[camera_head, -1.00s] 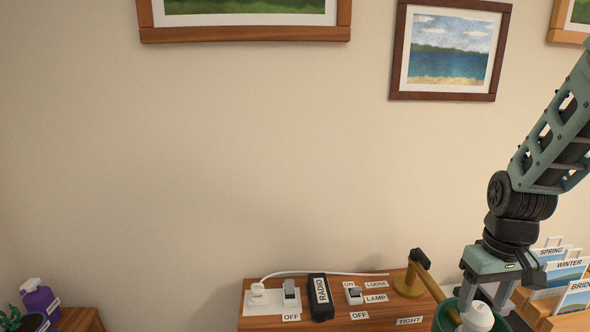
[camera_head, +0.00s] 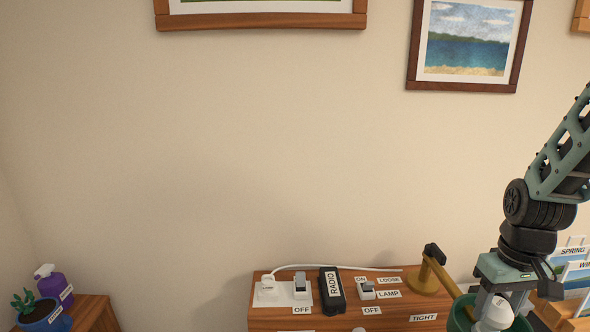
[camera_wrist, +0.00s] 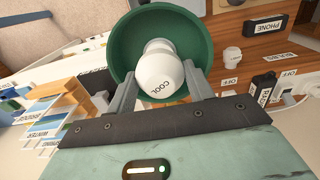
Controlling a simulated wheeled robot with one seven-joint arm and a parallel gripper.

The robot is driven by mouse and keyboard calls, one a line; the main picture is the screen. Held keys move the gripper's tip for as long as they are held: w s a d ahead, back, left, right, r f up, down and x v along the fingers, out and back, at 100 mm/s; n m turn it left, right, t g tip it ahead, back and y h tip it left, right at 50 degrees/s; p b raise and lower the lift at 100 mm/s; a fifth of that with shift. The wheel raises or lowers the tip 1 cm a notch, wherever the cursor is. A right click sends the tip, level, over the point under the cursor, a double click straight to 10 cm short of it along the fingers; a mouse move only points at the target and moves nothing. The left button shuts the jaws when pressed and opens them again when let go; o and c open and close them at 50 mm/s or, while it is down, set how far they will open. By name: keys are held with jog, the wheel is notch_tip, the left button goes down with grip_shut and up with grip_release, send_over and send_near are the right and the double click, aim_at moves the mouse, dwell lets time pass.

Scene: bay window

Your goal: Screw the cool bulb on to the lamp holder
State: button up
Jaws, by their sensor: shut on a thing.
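In the head view the bulb (camera_head: 495,312) shows at the lower right under my gripper (camera_head: 508,290), in front of the green shade (camera_head: 460,315). The brass lamp arm (camera_head: 440,275) rises from its round base on the wooden cabinet.
The wooden cabinet top (camera_head: 285,322) carries a lamp switch (camera_head: 366,290), a black radio (camera_head: 332,290) and a plug socket (camera_head: 270,291). Picture cards (camera_head: 574,270) stand close to the right of my gripper. A purple spray bottle (camera_head: 52,283) and a potted plant (camera_head: 38,312) are far left.

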jog(key=shift+f, duration=0.2)
jog(key=shift+c, duration=0.5)
jog(key=shift+m+p, duration=0.45)
jog(key=shift+m, duration=0.25)
jog(key=shift+r+m+p, duration=0.1)
jog(key=shift+m+p, duration=0.5)
jog(key=shift+m, duration=0.3)
jog(key=shift+m+p, duration=0.75)
jog(key=shift+m, duration=0.55)
jog(key=o, duration=0.8)
